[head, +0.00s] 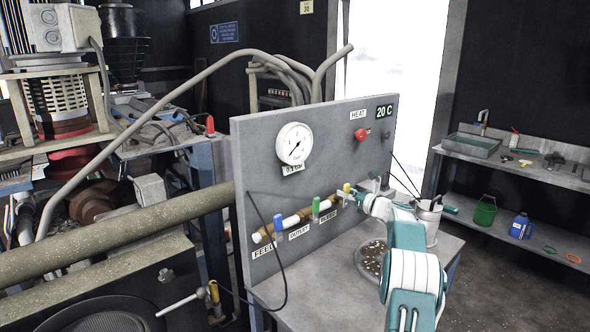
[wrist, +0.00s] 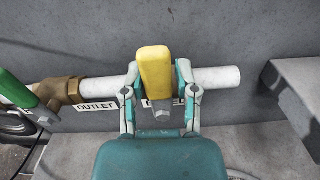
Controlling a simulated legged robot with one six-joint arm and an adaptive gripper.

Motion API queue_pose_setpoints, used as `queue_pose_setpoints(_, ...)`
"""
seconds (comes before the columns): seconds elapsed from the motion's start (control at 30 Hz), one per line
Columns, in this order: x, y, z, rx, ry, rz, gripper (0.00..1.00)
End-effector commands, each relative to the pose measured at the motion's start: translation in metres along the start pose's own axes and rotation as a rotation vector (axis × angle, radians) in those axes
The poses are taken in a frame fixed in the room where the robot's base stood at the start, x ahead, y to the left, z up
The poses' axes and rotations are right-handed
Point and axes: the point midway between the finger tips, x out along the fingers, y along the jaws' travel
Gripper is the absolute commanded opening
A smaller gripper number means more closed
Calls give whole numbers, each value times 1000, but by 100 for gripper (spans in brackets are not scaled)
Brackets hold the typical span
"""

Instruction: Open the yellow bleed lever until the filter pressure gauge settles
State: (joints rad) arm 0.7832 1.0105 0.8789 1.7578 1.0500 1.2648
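The yellow bleed lever (head: 347,188) is on the right valve of the pipe on the grey panel. In the wrist view the yellow lever (wrist: 155,68) stands upright, with a grey lower part below the yellow grip. My gripper (head: 368,194) has come to it from the right front. In the wrist view my gripper (wrist: 157,76) has a finger on each side of the lever, close against its sides, and looks shut on it. The fingers partly hide the label behind. The round white pressure gauge (head: 293,144) is higher on the panel, over a label that appears to read 0.3 bar.
A blue lever (head: 278,222) and a green lever (head: 316,206) sit left on the same pipe. A red knob (head: 361,134) is higher on the panel. A metal pot (head: 428,218) and a round sieve (head: 372,262) are on the bench below. A black cable hangs before the panel.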

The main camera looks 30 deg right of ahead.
Motion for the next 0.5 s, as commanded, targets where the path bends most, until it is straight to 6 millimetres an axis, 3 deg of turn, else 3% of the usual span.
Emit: queue_pose_setpoints(0.5,-7,0,1,-1,0,1,45)
